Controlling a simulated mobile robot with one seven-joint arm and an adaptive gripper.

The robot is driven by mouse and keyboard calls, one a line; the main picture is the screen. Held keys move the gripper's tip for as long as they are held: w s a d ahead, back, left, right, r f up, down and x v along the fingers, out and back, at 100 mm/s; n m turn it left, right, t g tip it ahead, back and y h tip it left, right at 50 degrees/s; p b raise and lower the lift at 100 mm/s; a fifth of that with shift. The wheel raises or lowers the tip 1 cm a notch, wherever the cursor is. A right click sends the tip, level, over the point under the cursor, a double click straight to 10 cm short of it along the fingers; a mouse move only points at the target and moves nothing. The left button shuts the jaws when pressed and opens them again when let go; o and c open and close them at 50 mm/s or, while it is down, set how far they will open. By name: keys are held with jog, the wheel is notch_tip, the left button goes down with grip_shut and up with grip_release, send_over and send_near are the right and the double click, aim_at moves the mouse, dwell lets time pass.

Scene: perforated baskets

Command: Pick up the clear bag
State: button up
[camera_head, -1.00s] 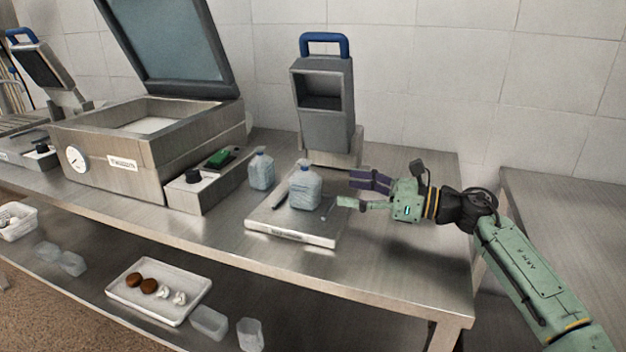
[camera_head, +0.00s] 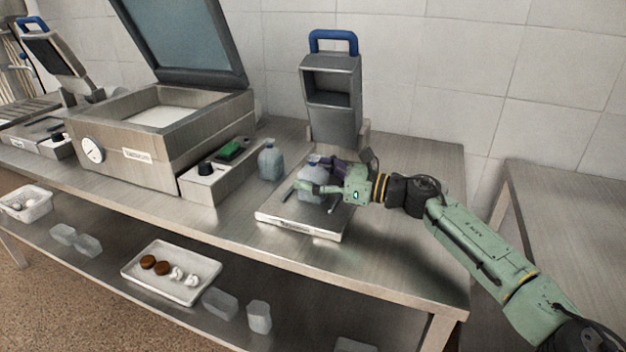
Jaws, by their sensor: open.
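A translucent pale-blue, bag-like object (camera_head: 311,197) with a narrow top stands upright on the flat metal scale (camera_head: 284,224). It looks like the clear bag. A similar one (camera_head: 271,162) stands on the table to its left, behind the scale. My gripper (camera_head: 313,176) is open and reaches in from the right. Its fingers are at the object on the scale, one in front and one toward the back. The fingers hide part of the object, and I cannot tell whether they touch it.
A dark slim item (camera_head: 288,195) lies on the scale beside the object. A vacuum machine (camera_head: 165,150) with its lid up stands left, a grey blue-handled device (camera_head: 332,95) behind. A tray (camera_head: 172,285) and clear containers (camera_head: 220,303) are on the lower shelf. The table's right side is clear.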

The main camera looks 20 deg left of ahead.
jog(key=shift+c, duration=0.2)
jog(key=c, duration=1.3)
jog(key=shift+c, duration=0.7)
jog(key=shift+r, duration=0.1)
